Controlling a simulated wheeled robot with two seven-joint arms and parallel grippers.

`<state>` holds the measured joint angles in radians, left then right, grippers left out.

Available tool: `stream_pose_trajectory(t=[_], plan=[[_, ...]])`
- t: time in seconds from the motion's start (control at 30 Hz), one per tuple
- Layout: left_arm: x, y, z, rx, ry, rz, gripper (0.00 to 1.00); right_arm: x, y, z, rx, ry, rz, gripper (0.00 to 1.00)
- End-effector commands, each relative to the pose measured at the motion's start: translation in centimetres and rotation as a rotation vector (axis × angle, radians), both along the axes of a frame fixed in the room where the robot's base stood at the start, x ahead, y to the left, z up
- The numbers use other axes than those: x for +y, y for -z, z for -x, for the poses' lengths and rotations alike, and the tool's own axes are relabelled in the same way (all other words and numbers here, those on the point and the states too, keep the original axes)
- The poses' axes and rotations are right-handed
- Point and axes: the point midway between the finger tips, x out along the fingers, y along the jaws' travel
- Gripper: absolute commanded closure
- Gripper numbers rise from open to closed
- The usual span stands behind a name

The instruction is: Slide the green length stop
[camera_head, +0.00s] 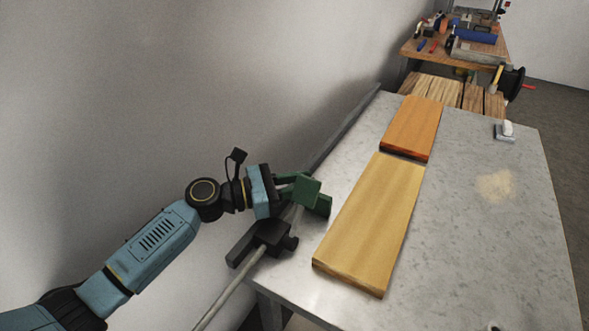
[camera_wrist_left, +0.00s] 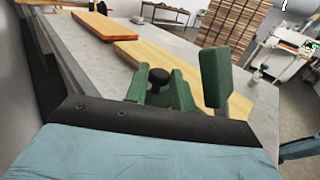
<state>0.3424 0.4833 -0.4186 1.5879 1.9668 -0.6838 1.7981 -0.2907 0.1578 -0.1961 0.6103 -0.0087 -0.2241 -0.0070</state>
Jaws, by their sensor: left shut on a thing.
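The green length stop (camera_head: 311,191) is at the table's left edge, by the grey rail (camera_head: 340,130), with a square green plate facing up. My left gripper (camera_head: 292,184) reaches it from the left and is shut on it. In the left wrist view, the stop's upright green plate (camera_wrist_left: 215,76) stands right of the jaws, and a black knob (camera_wrist_left: 160,76) shows between green parts ahead of the gripper. The exact contact is partly hidden. My right gripper is in neither view.
A pale board (camera_head: 370,225) lies on the grey table (camera_head: 465,245) just right of the stop, with an orange-brown board (camera_head: 412,127) beyond it. A black clamp (camera_head: 262,240) sits on the rail's near end. The wall is close on the left.

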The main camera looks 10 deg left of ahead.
Motion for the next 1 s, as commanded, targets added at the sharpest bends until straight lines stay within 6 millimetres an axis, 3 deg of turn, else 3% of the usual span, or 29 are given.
stream_pose_trajectory(t=[0.33,0.37,0.5,0.8,1.0], plan=[[-0.1,0.2,0.4,0.004,0.011,-0.002,1.00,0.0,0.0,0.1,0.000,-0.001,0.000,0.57],[-0.1,0.2,0.4,0.004,0.011,-0.002,0.71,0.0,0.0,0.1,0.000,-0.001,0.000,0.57],[-0.1,0.2,0.4,0.003,0.010,-0.002,0.53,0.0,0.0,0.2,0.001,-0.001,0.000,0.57],[0.2,0.1,0.4,0.002,0.007,-0.001,0.53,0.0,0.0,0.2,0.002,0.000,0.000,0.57],[2.6,0.2,1.8,0.004,0.007,-0.003,0.53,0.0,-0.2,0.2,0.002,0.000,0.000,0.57]])
